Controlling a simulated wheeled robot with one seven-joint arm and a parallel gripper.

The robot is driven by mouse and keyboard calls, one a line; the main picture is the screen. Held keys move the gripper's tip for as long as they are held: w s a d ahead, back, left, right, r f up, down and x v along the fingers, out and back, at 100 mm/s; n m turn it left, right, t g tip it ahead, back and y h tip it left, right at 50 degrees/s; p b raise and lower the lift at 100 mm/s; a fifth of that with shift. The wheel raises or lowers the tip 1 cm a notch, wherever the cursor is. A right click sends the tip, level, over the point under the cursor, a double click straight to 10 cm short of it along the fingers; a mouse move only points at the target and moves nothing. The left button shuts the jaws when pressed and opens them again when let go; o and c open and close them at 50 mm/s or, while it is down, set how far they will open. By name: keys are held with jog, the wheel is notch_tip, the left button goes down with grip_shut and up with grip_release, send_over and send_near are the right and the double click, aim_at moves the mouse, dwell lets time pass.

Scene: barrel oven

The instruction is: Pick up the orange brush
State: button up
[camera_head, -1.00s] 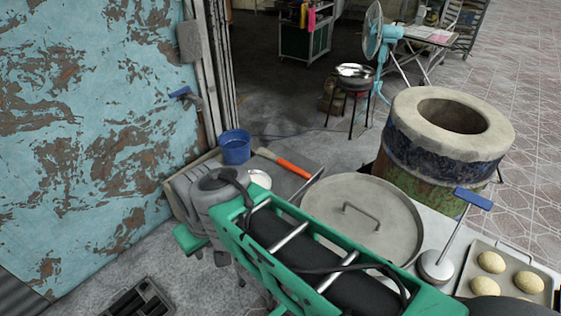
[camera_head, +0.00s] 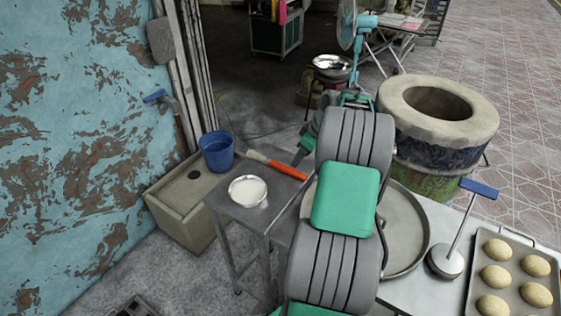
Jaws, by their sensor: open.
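The orange brush (camera_head: 287,170) lies on the small metal side table (camera_head: 232,208). Its pale bristles point to the upper left and its orange handle runs to the right. My arm rises through the middle of the view and hides the table's right part. A dark and green end part of my arm, which looks like my gripper (camera_head: 306,146), shows behind the large arm joint, just above and right of the brush's handle end. It appears apart from the brush, and nothing shows in it. Its fingertips are hard to make out.
A bowl of white contents (camera_head: 247,191) stands on the side table. A blue bucket (camera_head: 216,152) sits on the stone basin (camera_head: 175,206). The barrel oven (camera_head: 437,125) stands behind.

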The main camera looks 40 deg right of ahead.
aim_at(289, 168)
jog(key=w+a+f, duration=0.1)
jog(key=f, duration=0.2)
jog(key=w+a+f+p, duration=0.1)
jog(key=f, duration=0.1)
jog(key=shift+w+a+f, duration=0.1)
jog(key=shift+w+a, duration=0.2)
jog(key=shift+w+f, duration=0.1)
jog(key=shift+f, duration=0.25)
jog(key=shift+c, duration=0.6)
jog(key=shift+d, duration=0.1)
grip_shut()
